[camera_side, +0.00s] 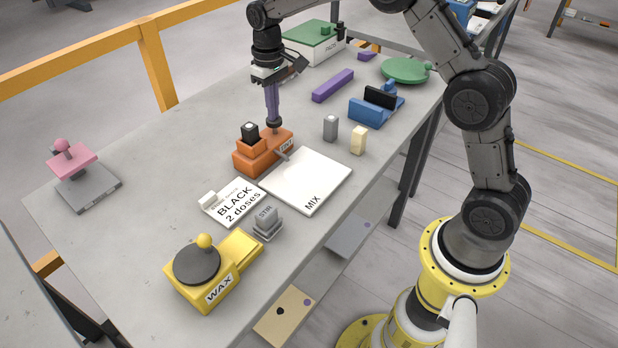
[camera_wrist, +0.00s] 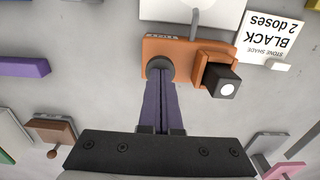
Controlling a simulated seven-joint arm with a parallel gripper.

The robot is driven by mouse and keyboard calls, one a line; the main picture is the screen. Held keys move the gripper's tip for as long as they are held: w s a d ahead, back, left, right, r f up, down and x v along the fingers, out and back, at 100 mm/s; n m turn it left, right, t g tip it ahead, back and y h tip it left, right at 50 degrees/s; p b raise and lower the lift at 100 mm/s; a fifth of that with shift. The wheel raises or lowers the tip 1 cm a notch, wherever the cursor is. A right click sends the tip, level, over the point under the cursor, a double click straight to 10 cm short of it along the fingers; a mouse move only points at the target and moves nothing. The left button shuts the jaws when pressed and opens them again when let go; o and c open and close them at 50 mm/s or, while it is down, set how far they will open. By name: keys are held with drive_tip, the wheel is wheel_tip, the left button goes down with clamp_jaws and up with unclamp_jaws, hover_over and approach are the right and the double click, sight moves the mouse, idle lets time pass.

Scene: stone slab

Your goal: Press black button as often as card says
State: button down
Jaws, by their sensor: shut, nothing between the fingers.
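An orange dispenser (camera_side: 252,158) stands mid-table; it also shows in the wrist view (camera_wrist: 187,47). It carries a black block with a white dot on top (camera_side: 250,132) and a dark round button (camera_wrist: 160,67). A spout points from it over a white MIX board (camera_side: 308,182). A white card (camera_side: 234,204) reads "BLACK 2 doses". My gripper (camera_side: 273,118) is shut and empty, pointing down with its purple fingertips right at the round button. In the wrist view the fingertips (camera_wrist: 160,78) overlap the button. I cannot tell whether they press it or just touch it.
A yellow WAX dispenser (camera_side: 218,267) and a grey STIR block (camera_side: 267,222) stand in front. A grey (camera_side: 330,128) and a cream block (camera_side: 358,139) stand right of the board. A pink-topped device (camera_side: 72,160) is at left. Blue, purple and green items lie behind.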

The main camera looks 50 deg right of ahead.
drive_tip(key=shift+f, duration=1)
drive_tip(key=shift+r, duration=2.15)
drive_tip(key=shift+f, duration=0.15)
drive_tip(key=shift+f, duration=1.95)
drive_tip(key=shift+r, duration=2.05)
drive_tip(key=shift+r, duration=0.15)
drive_tip(key=shift+r, duration=2.9)
